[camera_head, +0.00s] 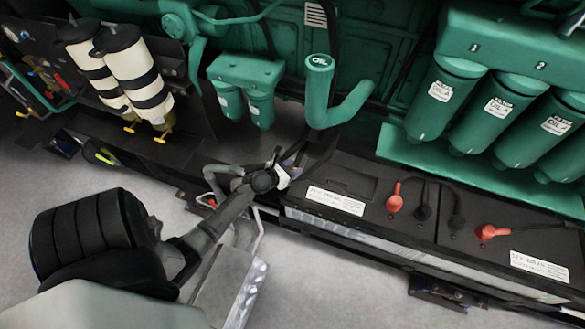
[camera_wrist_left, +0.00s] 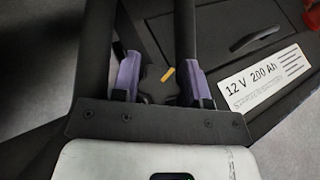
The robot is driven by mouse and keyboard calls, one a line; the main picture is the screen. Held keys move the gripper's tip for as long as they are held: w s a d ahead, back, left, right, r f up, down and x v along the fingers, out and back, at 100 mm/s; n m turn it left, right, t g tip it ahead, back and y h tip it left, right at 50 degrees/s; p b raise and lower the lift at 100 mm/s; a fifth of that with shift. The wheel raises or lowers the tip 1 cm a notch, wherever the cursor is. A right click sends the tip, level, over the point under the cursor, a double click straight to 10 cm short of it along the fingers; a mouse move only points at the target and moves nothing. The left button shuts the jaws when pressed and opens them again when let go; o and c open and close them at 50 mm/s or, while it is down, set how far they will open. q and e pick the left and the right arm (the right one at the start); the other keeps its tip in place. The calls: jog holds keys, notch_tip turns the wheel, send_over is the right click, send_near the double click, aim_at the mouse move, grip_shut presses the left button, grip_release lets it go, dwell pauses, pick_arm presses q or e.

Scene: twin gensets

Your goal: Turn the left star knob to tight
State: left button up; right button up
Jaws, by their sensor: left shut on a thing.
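In the left wrist view, a black star knob (camera_wrist_left: 157,86) with a yellow mark on it sits between the two purple-padded fingers of my left gripper (camera_wrist_left: 158,78). The yellow mark slants up to the right. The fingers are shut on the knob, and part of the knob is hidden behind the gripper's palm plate. In the head view, my left gripper (camera_head: 291,163) is at the left end of the battery box, below the green oil filler pipe. The knob is hidden or too small to tell there. My right gripper is not in view.
A black battery (camera_head: 340,181) labelled 12 V 200 Ah lies right beside the gripper, with red and black terminal caps. Green oil filters (camera_head: 440,95) hang above it. Two striped cylinders (camera_head: 138,75) stand at left. Grey floor (camera_head: 340,290) is clear in front.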

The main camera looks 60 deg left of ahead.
pick_arm(q)
jog(key=shift+f+m+h+b, duration=0.2)
jog(key=shift+m+h+b, duration=1.1)
jog(key=shift+h+b, duration=0.25)
jog(key=shift+m+h+b, duration=0.55)
jog(key=shift+m+h, duration=0.45)
jog(key=shift+h, duration=0.05)
jog(key=shift+r+m+g+h+b, duration=0.15)
jog(key=shift+m+g+h+b, duration=0.25)
jog(key=shift+m+h, duration=0.6)
jog(key=m+g+h, duration=0.2)
jog(key=m+h, duration=0.2)
jog(key=shift+g+h+b, duration=0.3)
jog(key=shift+g, duration=0.1)
jog(key=m+g+h+b, duration=0.1)
jog(key=m+g+h, duration=0.1)
jog(key=m+g, duration=0.1)
jog(key=shift+m+h, duration=0.3)
jog(key=shift+m, duration=0.2)
jog(key=m+g+h+b, duration=0.1)
jog(key=m+g, duration=0.3)
jog(key=g, duration=0.1)
jog(key=shift+b, duration=0.35)
jog(key=shift+s+d+m+g+b, duration=0.1)
jog(key=shift+m+g+b, duration=0.5)
jog(key=shift+m+g, duration=1.6)
jog(key=shift+g, duration=0.4)
